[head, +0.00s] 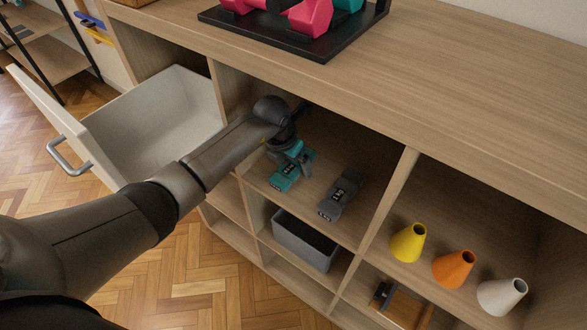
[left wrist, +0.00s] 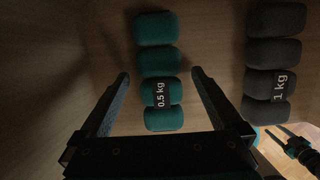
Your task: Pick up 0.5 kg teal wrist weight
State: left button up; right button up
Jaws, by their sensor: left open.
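The 0.5 kg teal wrist weight (head: 285,179) lies in an upper shelf compartment, partly hidden by my left gripper (head: 292,157) just above it. In the left wrist view the weight (left wrist: 157,62) is a row of teal padded segments with a dark "0.5 kg" label. My left gripper (left wrist: 160,74) is open, one finger on each side of the weight, with visible gaps. I cannot tell the fingertips' height over the shelf. A dark two-pronged shape (left wrist: 292,142) at the lower right looks like my right gripper; it is small and its opening is unclear.
A grey 1 kg weight (head: 342,194) lies right of the teal one. A wooden divider (head: 388,200) separates them from yellow (head: 408,243), orange (head: 454,268) and white (head: 502,295) cones. An open drawer (head: 150,125) is at left. A grey bin (head: 305,241) sits below.

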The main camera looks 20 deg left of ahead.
pick_arm(q)
jog(key=shift+c, duration=0.2)
grip_shut()
dwell(0.6)
